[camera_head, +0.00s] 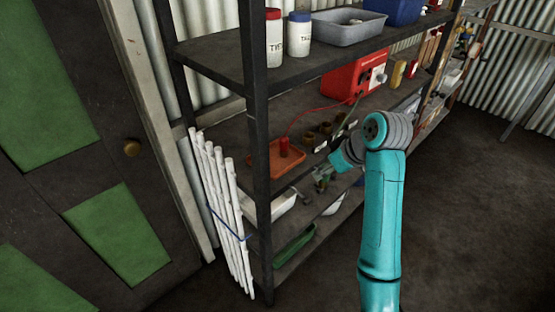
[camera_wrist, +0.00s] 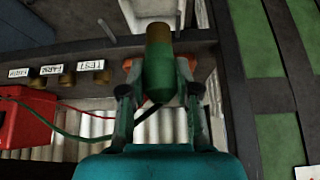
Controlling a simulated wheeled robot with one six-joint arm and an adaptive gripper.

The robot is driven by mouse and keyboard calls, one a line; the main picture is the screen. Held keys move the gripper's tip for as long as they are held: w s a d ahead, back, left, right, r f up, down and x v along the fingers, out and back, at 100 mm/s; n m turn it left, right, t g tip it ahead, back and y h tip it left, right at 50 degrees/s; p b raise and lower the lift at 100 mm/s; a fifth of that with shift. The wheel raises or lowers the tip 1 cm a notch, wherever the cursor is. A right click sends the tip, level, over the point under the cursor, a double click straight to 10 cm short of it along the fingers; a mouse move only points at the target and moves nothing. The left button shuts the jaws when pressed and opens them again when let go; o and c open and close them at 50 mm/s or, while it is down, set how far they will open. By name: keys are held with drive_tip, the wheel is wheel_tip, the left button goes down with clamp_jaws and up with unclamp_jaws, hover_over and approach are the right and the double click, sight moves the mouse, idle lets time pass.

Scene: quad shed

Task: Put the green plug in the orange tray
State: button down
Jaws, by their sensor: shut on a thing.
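In the wrist view, my gripper (camera_wrist: 158,92) is shut on the green plug (camera_wrist: 160,76), a green body with a brass end pointing away from me. A green lead runs left from near the plug. Parts of the orange tray (camera_wrist: 190,63) show behind the plug, mostly hidden by it. In the head view, the orange tray (camera_head: 268,165) lies on the middle shelf, with a red plug (camera_head: 284,147) standing in it. My gripper (camera_head: 322,179) is just right of the tray, near the shelf's front edge; the green plug is hard to make out there.
Brass sockets (camera_head: 310,138) with white labels stand right of the tray; they also show in the wrist view (camera_wrist: 67,77). A red box (camera_head: 355,76) with a red lead is farther back. A dark shelf post (camera_head: 259,130) stands left of the tray. White rods (camera_head: 222,210) lean beside it.

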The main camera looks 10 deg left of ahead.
drive_tip(key=s, duration=0.2)
hover_over(275, 170)
drive_tip(key=shift+f+n, duration=0.25)
drive_tip(key=shift+n, duration=0.05)
drive_tip(key=shift+w+f, duration=0.1)
drive_tip(key=shift+f, duration=1.65)
drive_tip(key=shift+f, duration=0.15)
drive_tip(key=c, duration=0.8)
unclamp_jaws()
drive_tip(key=shift+c, duration=0.2)
drive_tip(key=v, duration=1.2)
drive_tip(key=shift+w, duration=0.2)
